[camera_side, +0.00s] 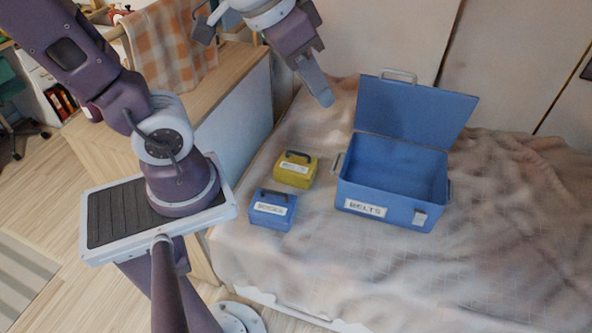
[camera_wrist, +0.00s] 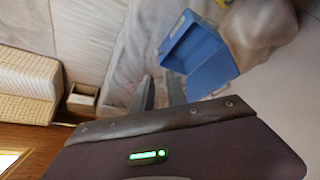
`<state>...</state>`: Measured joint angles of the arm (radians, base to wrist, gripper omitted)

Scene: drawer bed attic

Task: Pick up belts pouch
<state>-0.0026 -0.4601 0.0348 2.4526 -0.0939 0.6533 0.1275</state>
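A yellow pouch (camera_side: 296,170) with a dark handle and a white label stands on the blanket; its label is small, but seems to read BELTS. A blue pouch (camera_side: 272,211) with a dark handle stands in front of it; its label looks like SOCKS. A blue box (camera_side: 376,209) labelled BELTS stands to their right with its lid open; its visible inside looks empty. It also shows in the wrist view (camera_wrist: 186,42). My gripper (camera_side: 320,92) is above and behind the pouches, touching nothing. In the wrist view its two fingers (camera_wrist: 161,92) are apart with nothing between them.
The blanket-covered bed (camera_side: 480,270) has free room right of and in front of the box. The raised lid (camera_side: 415,110) stands up at the back. A wooden cabinet (camera_side: 225,95) with a checked cloth (camera_side: 165,50) is at the left.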

